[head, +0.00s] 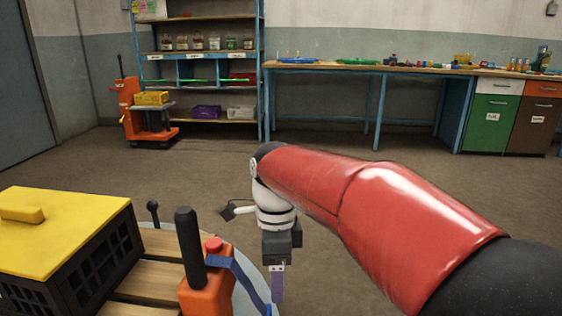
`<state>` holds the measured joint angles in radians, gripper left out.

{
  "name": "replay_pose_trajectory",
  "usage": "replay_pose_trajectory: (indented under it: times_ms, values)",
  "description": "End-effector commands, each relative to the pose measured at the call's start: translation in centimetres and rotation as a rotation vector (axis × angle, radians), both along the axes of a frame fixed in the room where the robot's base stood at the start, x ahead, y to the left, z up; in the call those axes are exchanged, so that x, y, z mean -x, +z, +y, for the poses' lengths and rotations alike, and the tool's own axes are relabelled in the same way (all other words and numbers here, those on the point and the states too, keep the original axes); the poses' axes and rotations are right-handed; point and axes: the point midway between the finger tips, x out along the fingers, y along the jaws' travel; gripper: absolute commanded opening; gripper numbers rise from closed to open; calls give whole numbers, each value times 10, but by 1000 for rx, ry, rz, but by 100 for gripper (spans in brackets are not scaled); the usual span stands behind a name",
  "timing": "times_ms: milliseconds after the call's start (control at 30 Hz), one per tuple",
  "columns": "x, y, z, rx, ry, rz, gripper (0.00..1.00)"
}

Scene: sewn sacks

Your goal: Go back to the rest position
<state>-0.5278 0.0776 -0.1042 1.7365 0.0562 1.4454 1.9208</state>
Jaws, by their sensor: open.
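My gripper (277,284) hangs at the end of my red arm, near the lower middle of the head view. It points down, with a dark body and a narrow purplish finger showing below. It is open, and I see nothing held in it. The gap between its fingers is hard to make out from this side. My arm reaches in from the lower right and bends down at its wrist. No sack shows in this view.
A blue shelf rack (210,93) with jars and bins stands at the back. An orange trolley (128,106) with a yellow box stands left of it. A long workbench (330,68) and a green cabinet (490,121) line the back right. The brown floor (330,150) between is clear.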

Motion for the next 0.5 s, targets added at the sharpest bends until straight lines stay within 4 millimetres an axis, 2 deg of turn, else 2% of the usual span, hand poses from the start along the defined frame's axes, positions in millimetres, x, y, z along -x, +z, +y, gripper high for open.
replay_pose_trajectory:
  times_ms: [33, 200, 400, 500]
  values:
    - [7, 6, -19, -31, 76, -39, 70]
    - [37, 12, -74, -88, 447, -200, 70]
    - [79, 4, -126, -19, 899, -385, 70]
    - [99, -4, -144, 62, 1110, -448, 70]
